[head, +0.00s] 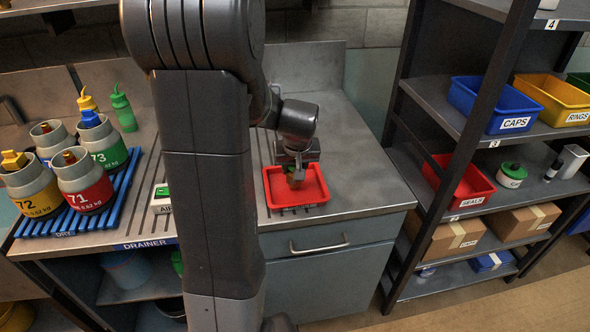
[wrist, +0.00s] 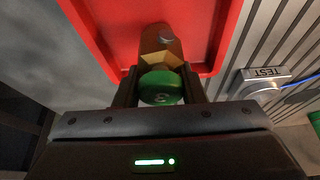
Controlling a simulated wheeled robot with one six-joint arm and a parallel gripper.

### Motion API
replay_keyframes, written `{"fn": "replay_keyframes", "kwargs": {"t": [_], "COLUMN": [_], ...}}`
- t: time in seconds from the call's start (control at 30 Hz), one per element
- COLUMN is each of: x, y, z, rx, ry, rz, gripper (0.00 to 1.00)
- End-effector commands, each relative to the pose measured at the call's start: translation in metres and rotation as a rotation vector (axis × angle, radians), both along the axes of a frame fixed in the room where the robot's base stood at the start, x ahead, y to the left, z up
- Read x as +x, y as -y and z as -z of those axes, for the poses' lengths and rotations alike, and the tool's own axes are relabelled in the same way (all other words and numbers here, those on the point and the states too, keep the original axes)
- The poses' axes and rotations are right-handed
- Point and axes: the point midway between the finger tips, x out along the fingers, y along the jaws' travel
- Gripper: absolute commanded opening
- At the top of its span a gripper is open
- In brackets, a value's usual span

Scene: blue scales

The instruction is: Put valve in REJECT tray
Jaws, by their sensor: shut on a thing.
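A valve with a round green knob (wrist: 162,88), a brass-coloured collar and a dark stem with a grey tip sits between my fingers in the wrist view. My gripper (head: 295,172) is shut on the valve and points down over the red tray. The red tray (head: 316,181) lies on the metal worktop right of my arm, and its rim (wrist: 98,52) also shows in the wrist view. The valve's lower end is over the inside of the tray; I cannot tell whether it touches the floor. No REJECT label is readable on the tray.
Several grey bottles with numbered bands (head: 84,186) stand on a blue rack at left. A small TEST fitting (wrist: 262,82) sits beside the tray. A shelf (head: 425,165) with bins stands at right. Worktop right of the tray (head: 365,165) is clear.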

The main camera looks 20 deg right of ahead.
Motion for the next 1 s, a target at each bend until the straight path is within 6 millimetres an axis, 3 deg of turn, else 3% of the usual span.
{"fn": "replay_keyframes", "kwargs": {"t": [0.1, 0.47, 0.5, 0.6, 1.0], "x": [-0.0003, 0.0, -0.0002, -0.0002, -0.001], "y": [0.0, 0.0002, 0.0, 0.0, -0.0001], "z": [0.0098, 0.0147, 0.0136, 0.0133, 0.0068], "rx": [0.0, -0.001, 0.0, 0.0, -0.001], "ry": [0.0, 0.001, 0.0, 0.0, 0.002], "rz": [0.001, 0.0, 0.0, 0.0, 0.0], "gripper": [0.0, 0.0, 0.43, 0.59, 0.59]}}
